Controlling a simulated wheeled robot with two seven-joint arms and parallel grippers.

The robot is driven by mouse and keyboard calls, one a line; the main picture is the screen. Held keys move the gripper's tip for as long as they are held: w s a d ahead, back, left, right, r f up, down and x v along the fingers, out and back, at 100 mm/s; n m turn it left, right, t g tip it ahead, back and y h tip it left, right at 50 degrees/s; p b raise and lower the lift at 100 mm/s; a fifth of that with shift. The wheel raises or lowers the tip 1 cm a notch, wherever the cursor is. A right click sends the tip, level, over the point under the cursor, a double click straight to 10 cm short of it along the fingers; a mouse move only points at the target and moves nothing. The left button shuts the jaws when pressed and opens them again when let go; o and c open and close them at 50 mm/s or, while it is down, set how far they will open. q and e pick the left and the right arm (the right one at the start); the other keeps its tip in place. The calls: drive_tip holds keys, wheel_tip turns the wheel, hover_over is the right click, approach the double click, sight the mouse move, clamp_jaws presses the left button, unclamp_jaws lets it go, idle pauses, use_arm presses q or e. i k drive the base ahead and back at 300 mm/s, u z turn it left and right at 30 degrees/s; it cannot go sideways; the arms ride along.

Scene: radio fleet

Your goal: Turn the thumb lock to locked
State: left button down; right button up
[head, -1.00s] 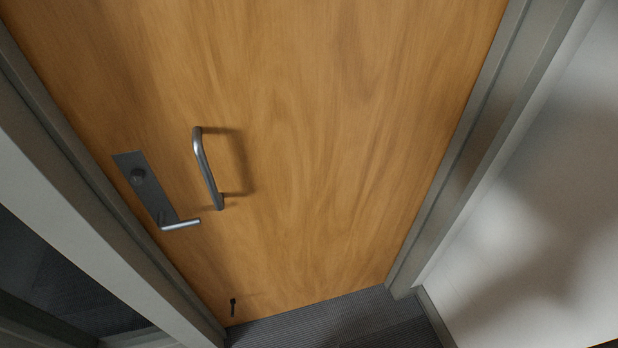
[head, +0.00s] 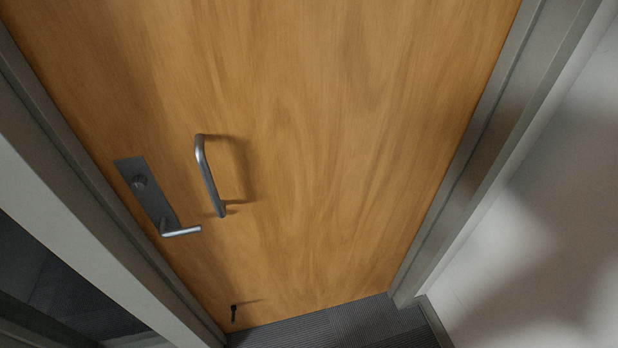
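The thumb lock (head: 139,182) is a small dark round knob on the upper part of a dark grey lock plate (head: 152,203). The plate is on the left side of a wooden door (head: 320,130). The knob is too small and dark to tell which way it is turned. A silver lever handle (head: 182,232) sticks out to the right from the bottom of the plate. The door appears shut in its frame. Neither of my grippers is in the head view.
A silver pull handle (head: 209,177) stands out from the door, right of the lock plate. A small dark stop (head: 233,313) is low on the door. Grey frame posts border the door, with a white wall (head: 540,250) at right. Dark carpet (head: 340,322) shows below.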

sight(138, 183)
drive_tip(key=u, duration=0.55)
drive_tip(key=k, duration=1.3)
drive_tip(key=z, duration=0.15)
drive_tip(key=i, duration=0.8)
drive_tip(key=z, duration=0.55)
